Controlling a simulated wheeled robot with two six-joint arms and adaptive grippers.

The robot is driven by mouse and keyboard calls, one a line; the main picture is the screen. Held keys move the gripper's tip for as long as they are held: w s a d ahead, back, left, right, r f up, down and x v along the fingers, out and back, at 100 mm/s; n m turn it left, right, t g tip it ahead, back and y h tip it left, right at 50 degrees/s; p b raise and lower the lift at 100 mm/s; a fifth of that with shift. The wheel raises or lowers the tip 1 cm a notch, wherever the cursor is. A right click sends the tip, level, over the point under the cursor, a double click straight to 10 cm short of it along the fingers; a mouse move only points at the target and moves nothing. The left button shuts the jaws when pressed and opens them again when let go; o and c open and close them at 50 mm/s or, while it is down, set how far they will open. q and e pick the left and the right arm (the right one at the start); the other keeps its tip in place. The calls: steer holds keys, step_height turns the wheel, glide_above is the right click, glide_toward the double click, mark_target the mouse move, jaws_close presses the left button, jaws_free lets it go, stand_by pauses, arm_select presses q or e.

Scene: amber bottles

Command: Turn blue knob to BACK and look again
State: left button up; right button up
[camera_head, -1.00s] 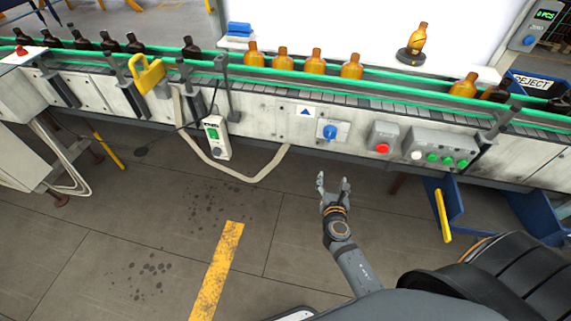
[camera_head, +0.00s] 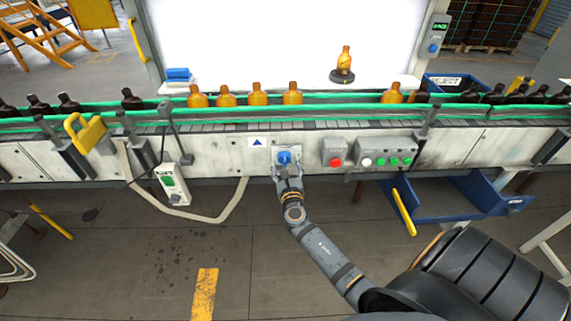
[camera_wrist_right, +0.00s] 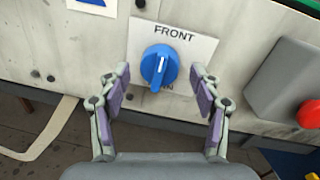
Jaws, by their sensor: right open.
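The blue knob (camera_head: 284,157) sits on a white plate on the conveyor's front panel. In the right wrist view the blue knob (camera_wrist_right: 159,66) has its ridge close to upright, tilted slightly. The plate (camera_wrist_right: 192,46) reads FRONT above the knob; the lettering below is mostly hidden. My right gripper (camera_wrist_right: 161,88) is open, with its two fingers on either side of the knob and apart from it in the picture. In the head view my right gripper (camera_head: 287,172) is right at the knob. One amber bottle (camera_head: 345,60) stands on a dark round stand before the bright white panel. My left gripper is not in view.
A red button box (camera_head: 335,152) and a grey button panel (camera_head: 387,154) are right of the knob. Several bottles stand along the green-railed conveyor (camera_head: 230,127). A blue bin (camera_head: 455,200) is below right. A cable and switch box (camera_head: 173,184) hang left.

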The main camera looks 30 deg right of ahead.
steer(key=shift+w, duration=0.1)
steer(key=shift+c, duration=0.6)
steer(key=c, duration=1)
steer(key=shift+c, duration=0.2)
